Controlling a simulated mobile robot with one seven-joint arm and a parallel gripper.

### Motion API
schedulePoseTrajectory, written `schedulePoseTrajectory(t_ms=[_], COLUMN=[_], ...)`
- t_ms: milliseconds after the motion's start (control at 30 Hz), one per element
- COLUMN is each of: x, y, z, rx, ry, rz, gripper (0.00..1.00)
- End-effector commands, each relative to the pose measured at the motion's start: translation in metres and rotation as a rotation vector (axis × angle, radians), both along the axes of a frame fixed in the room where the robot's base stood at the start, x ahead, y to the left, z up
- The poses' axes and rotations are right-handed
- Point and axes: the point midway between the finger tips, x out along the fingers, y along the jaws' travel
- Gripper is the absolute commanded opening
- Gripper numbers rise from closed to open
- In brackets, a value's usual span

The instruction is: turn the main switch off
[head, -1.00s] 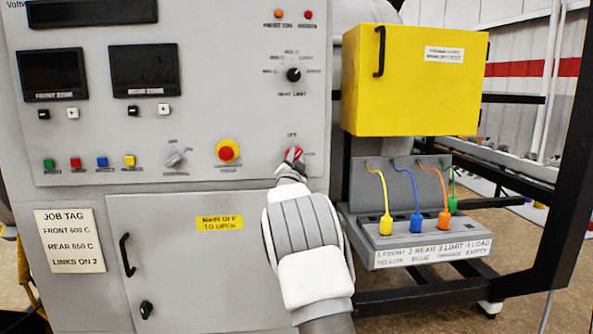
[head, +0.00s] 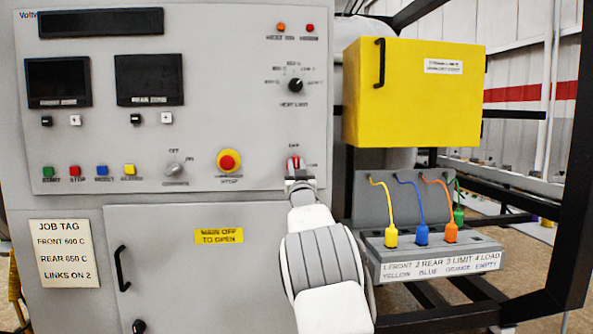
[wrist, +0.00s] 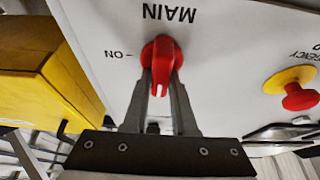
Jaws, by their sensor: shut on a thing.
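The main switch is a red knob (head: 293,163) low on the right side of the grey panel, with an OFF label above it and an ON label to its right. In the wrist view the panel is upside down, and the red knob (wrist: 161,55) sits between my two fingers. Its handle lies in line with the fingers, its white mark pointing away from MAIN and not at ON, so it points up toward OFF. My gripper (wrist: 161,85) is shut on the knob. In the head view my gripper (head: 296,178) reaches it from below and hides part of its surround.
A red-and-yellow emergency stop (head: 228,161) is left of the switch, with a grey selector (head: 175,167) further left. A yellow box (head: 415,110) juts out at right, above a plug stand (head: 375,200) with coloured leads. A closed cabinet door (head: 180,275) is below.

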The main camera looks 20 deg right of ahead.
Motion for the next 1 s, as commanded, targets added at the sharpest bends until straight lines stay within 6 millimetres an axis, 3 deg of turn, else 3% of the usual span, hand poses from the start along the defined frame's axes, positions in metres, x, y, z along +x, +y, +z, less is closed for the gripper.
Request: schedulePoseTrajectory(t_ms=[500,533,667,1000], x=[0.0004,0.0004,0.0003,-0.0005], y=[0.0001,0.0001,0.0001,0.0002], z=[-0.0015,-0.0015,-0.0012,-0.0005], rx=[-0.020,-0.020,-0.019,-0.017], ry=[0.009,0.009,0.008,0.006], rz=[0.000,0.000,-0.001,0.000], gripper=[0.00,0.29,0.52,0.55])
